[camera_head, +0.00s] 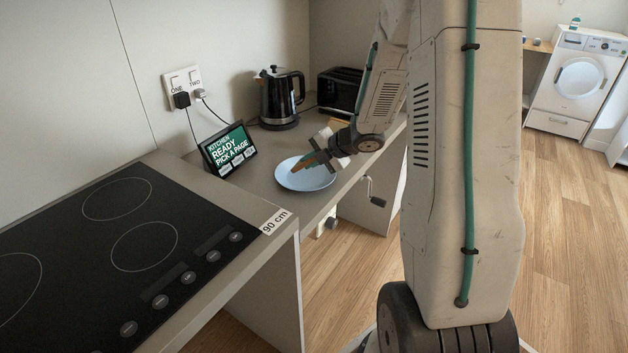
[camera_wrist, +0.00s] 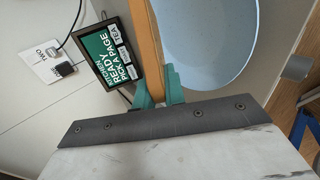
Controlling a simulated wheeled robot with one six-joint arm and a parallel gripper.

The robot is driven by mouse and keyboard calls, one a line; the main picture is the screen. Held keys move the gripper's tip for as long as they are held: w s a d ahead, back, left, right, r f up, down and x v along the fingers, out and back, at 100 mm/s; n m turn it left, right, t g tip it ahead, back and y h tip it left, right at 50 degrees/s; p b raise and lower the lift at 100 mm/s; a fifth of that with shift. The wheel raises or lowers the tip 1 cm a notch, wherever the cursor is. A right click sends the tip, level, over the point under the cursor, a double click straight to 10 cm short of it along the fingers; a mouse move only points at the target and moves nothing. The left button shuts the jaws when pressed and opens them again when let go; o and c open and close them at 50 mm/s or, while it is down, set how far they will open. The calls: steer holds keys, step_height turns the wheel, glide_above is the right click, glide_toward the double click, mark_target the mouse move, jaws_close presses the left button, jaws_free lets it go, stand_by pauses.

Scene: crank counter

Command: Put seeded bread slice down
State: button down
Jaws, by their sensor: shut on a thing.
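The seeded bread slice (camera_wrist: 147,45) is seen edge-on as a brown slab between the green fingertips in the wrist view. It also shows in the head view (camera_head: 303,163) as a small brown shape. My gripper (camera_wrist: 155,92) is shut on it; in the head view my gripper (camera_head: 320,154) is over the right part of the plate. A light blue plate (camera_head: 296,182) lies on the counter below the slice, and it fills the upper right of the wrist view (camera_wrist: 215,45). I cannot tell whether the slice touches the plate.
A tablet (camera_head: 228,149) reading "Kitchen ready, pick a page" stands left of the plate. A black kettle (camera_head: 279,98) and a black toaster (camera_head: 340,90) stand behind. A hob (camera_head: 110,250) is at left. A crank handle (camera_head: 377,200) sticks out from the counter front.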

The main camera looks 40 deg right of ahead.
steer(key=c, duration=1.6)
jaws_free()
steer(key=v, duration=0.8)
steer(key=shift+r, duration=0.1)
steer(key=r, duration=0.2)
steer(key=s+r, duration=0.1)
steer(key=r, duration=0.2)
steer(key=s+d+r, duration=0.1)
steer(key=r, duration=0.1)
steer(key=shift+r, duration=0.4)
